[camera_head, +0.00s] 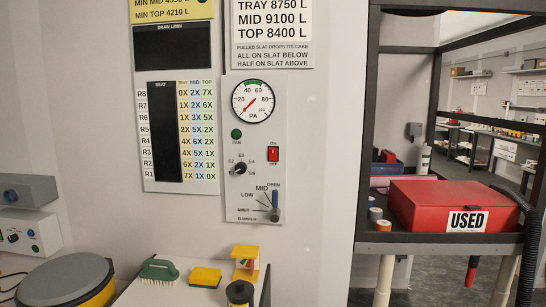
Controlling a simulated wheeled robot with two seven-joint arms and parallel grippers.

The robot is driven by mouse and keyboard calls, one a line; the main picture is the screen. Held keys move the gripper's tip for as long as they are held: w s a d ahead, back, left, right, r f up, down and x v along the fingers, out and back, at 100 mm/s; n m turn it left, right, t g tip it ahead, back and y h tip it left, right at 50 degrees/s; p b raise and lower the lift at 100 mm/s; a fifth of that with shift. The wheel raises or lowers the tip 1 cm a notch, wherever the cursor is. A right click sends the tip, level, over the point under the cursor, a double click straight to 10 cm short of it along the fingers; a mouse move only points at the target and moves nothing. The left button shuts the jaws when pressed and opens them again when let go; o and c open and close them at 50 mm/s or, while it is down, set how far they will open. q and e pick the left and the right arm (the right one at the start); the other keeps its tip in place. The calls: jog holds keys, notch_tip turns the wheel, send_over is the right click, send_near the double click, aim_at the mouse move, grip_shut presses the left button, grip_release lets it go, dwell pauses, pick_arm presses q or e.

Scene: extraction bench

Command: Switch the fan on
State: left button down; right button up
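The control panel (260,184) is mounted on the wall at the middle of the head view. Its red fan switch (273,154) sits between the labels ON above and OFF below; its exact rocker position is too small to tell. A dark green lamp (236,134) labelled FAN is to its left and looks unlit. Neither gripper is in view.
Below the switch are a black knob (239,168) and a blue-handled damper lever (275,213). A white bench top (170,293) holds a green brush (159,271) and a yellow sponge (205,277). A red USED box (452,203) rests on a dark shelf at right.

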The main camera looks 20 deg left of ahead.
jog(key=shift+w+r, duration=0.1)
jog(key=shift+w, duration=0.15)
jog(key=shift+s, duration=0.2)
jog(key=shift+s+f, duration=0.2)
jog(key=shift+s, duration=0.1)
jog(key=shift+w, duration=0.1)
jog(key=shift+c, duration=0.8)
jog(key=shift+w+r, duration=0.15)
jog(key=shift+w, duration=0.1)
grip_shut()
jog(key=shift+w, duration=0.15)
